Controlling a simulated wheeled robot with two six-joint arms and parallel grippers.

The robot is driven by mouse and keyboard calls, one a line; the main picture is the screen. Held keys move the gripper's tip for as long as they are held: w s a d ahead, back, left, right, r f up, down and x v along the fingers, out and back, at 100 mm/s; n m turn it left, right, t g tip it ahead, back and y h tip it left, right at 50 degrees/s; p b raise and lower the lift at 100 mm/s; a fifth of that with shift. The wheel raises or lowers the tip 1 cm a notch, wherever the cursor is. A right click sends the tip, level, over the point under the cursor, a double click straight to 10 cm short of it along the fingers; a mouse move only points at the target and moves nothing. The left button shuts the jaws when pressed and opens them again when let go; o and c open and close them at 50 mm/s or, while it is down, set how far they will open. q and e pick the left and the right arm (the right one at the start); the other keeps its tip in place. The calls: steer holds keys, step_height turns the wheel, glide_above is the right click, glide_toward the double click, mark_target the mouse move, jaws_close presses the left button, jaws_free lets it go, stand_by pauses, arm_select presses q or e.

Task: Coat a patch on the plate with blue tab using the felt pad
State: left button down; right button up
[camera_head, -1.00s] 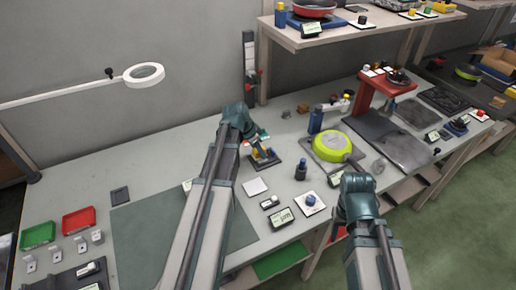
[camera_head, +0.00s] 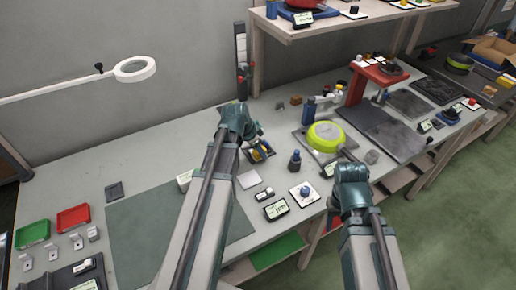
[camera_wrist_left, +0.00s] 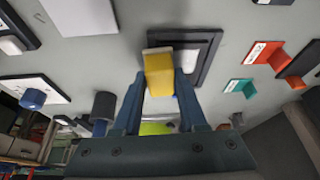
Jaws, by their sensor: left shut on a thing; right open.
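My left gripper (camera_wrist_left: 158,85) is shut on a yellow block (camera_wrist_left: 158,72) with a pale edge, which I take to be the felt pad. The block is at a dark square holder (camera_wrist_left: 205,50); I cannot tell whether it touches it. In the head view my left gripper (camera_head: 256,142) is over the same holder, left of the dark bottle. A white square with a blue knob (camera_head: 304,192) lies right of it; it also shows in the wrist view (camera_wrist_left: 32,98). I cannot tell if this is the plate with blue tab. My right gripper (camera_head: 350,172) is open, near the green pan's handle.
A bare white square (camera_head: 248,180) and a dark bottle (camera_head: 294,160) stand near the left gripper. A lime-green pan (camera_head: 325,136) sits behind the right one. Red (camera_head: 73,218) and green trays (camera_head: 33,234) are at far left. The green mat (camera_head: 150,230) is mostly clear.

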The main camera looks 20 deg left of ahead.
arm_select(q)
step_height(320, 180, up, 6)
steer(key=p, duration=0.6)
stand_by(0.4)
step_height(320, 180, up, 3)
steer(key=p, duration=0.3)
steer(key=shift+r, duration=0.1)
stand_by(0.5)
